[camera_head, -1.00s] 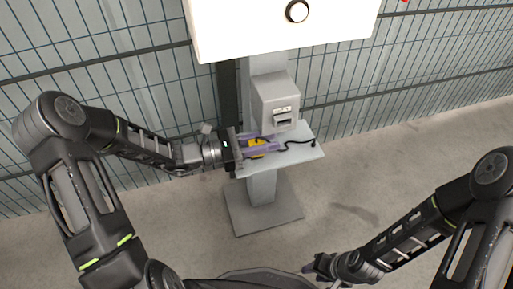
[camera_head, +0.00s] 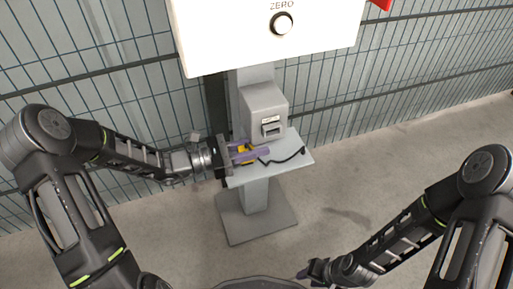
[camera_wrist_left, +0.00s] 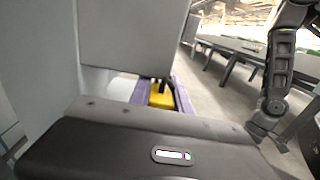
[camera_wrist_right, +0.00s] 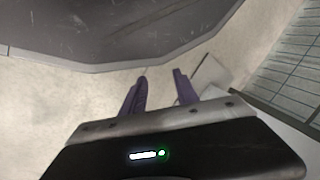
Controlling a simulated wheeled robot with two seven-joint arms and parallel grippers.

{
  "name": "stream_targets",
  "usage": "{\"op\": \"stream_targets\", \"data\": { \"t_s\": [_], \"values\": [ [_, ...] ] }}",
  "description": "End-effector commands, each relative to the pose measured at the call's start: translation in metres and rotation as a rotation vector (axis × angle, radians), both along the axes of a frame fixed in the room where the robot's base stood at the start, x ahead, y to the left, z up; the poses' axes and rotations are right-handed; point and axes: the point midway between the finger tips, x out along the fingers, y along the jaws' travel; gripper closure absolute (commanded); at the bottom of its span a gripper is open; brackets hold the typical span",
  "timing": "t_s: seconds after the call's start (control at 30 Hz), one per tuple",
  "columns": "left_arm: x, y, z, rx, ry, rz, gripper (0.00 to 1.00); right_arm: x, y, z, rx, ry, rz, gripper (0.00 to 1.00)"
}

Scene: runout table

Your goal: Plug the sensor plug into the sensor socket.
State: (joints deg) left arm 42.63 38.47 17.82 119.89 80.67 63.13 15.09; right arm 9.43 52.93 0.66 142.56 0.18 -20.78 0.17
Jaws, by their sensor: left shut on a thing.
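The yellow sensor plug (camera_head: 244,155) is between the purple fingers of my left gripper (camera_head: 254,150), over the small grey shelf (camera_head: 292,160). It also shows in the left wrist view (camera_wrist_left: 161,97), with my left gripper shut on it. Its black cable (camera_head: 288,158) runs right across the shelf. The sensor socket (camera_head: 271,126) is a slot in the front of the grey box on the post, above and behind the plug and apart from it. My right gripper (camera_wrist_right: 160,88) is open and empty, low in front, far from the shelf.
A white panel (camera_head: 265,45) marked ZERO with a black knob (camera_head: 281,23) hangs above the socket box (camera_head: 262,100). The post stands on a square foot (camera_head: 258,222). A wire fence (camera_head: 110,90) runs behind. The floor at the right is clear.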

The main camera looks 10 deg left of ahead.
Motion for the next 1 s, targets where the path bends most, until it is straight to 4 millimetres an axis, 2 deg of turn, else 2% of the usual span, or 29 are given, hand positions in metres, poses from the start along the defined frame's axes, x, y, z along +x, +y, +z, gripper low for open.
{"op": "stream_targets", "data": {
  "t_s": [0.27, 0.5, 0.7, 0.83, 1.0],
  "values": [
    [-0.023, 0.043, 0.001, 0.002, 0.002, 0.006, 1.00, -0.003, 0.003, 0.014, 0.005, 0.005, 0.007, 0.64],
    [-0.054, 0.098, 0.001, 0.002, 0.004, 0.008, 1.00, -0.007, 0.007, 0.027, 0.010, 0.012, 0.016, 0.64],
    [-0.077, 0.137, 0.000, 0.002, 0.003, 0.006, 1.00, -0.009, 0.009, 0.033, 0.013, 0.015, 0.020, 0.64],
    [-0.084, 0.149, -0.001, -0.001, 0.003, 0.006, 1.00, -0.010, 0.009, 0.037, 0.015, 0.016, 0.022, 0.64],
    [-0.088, 0.155, -0.002, 0.000, 0.002, 0.002, 1.00, -0.010, 0.010, 0.037, 0.015, 0.018, 0.024, 0.64]
  ]
}}
